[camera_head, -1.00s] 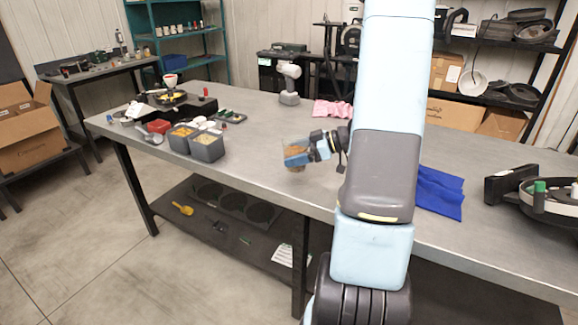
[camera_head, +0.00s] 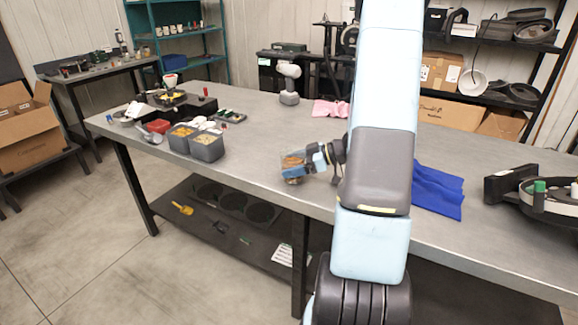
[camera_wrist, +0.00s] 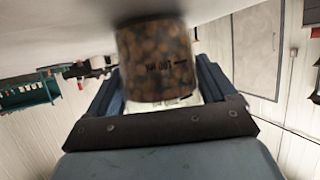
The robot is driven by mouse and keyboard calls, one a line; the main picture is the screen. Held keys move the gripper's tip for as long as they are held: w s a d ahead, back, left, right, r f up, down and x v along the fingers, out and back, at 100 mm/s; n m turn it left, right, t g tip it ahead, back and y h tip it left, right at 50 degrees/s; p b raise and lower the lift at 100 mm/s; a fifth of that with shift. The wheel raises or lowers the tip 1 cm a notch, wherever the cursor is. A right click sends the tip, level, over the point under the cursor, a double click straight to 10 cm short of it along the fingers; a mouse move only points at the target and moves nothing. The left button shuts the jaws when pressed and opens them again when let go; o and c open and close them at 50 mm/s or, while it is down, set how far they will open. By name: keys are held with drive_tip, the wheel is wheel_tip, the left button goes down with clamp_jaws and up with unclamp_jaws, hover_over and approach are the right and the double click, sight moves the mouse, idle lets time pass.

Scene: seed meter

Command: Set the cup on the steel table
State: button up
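The cup (camera_head: 291,161) is clear, with brown grainy contents, and it is near the front edge of the steel table (camera_head: 262,132). In the wrist view the cup (camera_wrist: 156,62) fills the space between my fingers, with a dark volume marking on its side. My gripper (camera_head: 297,171) is shut on the cup, with blue fingers on either side of it; it also shows in the wrist view (camera_wrist: 158,88). The cup's base is low over the tabletop, but I cannot tell whether it touches. Part of the cup is hidden by the fingers.
Two grey bins (camera_head: 207,146) with grainy contents stand to the left. A pink cloth (camera_head: 330,108) lies behind, and a blue cloth (camera_head: 438,190) lies to the right, past my arm. A round seed-plate device (camera_head: 548,196) is at far right. The tabletop around the cup is clear.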

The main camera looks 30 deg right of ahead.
drive_tip(key=shift+o, duration=1.4)
